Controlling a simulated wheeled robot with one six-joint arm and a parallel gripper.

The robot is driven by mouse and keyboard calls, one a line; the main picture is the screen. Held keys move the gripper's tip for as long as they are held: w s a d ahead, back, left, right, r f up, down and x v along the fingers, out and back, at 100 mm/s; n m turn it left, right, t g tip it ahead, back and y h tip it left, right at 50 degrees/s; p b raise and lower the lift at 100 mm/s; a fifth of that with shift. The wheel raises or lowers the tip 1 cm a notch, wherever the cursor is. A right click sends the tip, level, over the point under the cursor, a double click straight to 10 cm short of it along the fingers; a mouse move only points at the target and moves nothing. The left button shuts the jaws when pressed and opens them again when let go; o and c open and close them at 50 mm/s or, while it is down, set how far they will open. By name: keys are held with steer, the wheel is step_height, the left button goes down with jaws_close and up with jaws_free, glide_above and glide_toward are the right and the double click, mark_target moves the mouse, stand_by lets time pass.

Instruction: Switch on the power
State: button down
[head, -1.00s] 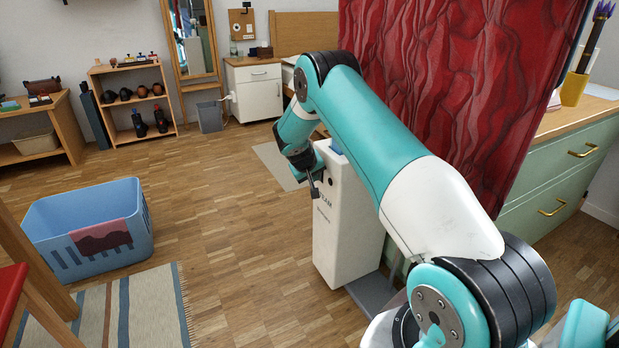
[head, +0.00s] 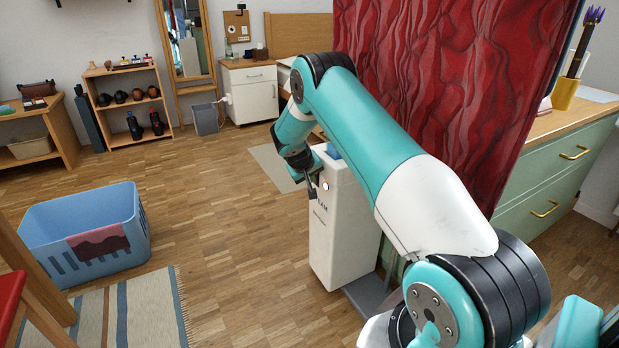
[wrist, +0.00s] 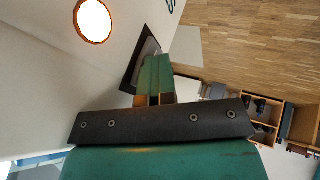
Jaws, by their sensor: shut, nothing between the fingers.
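A tall white appliance (head: 342,235) with partly hidden dark lettering stands upright on the floor in the middle of the head view. A round lamp (head: 325,186) near the top of its front glows white. In the wrist view this lamp (wrist: 94,20) is bright with an orange rim. A dark switch plate (wrist: 136,72) with a grey middle is on the same face. My gripper (head: 312,192) is shut and empty in front of the appliance. In the wrist view the fingertips (wrist: 156,62) are at the switch plate and partly cover it. I cannot tell whether they touch it.
A red curtain (head: 445,90) hangs behind my arm, next to a green drawer cabinet (head: 530,195). A blue basket (head: 115,225) and a striped rug (head: 135,310) lie at the left. Shelves (head: 130,100) and a white cabinet (head: 250,100) stand far back. The wooden floor left of the appliance is clear.

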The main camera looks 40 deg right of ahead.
steer(key=shift+r, duration=0.1)
steer(key=s+a+r+p, duration=0.1)
steer(key=a+r+p, duration=0.2)
steer(key=a+r, duration=0.4)
steer(key=a, duration=0.3)
steer(key=shift+r, duration=0.2)
steer(key=shift+f, duration=0.15)
steer(key=b, duration=0.4)
steer(key=shift+s+d+f+b, duration=0.15)
steer(key=shift+s+f+b, duration=0.05)
steer(key=shift+f+b, duration=0.2)
steer(key=shift+r, duration=0.35)
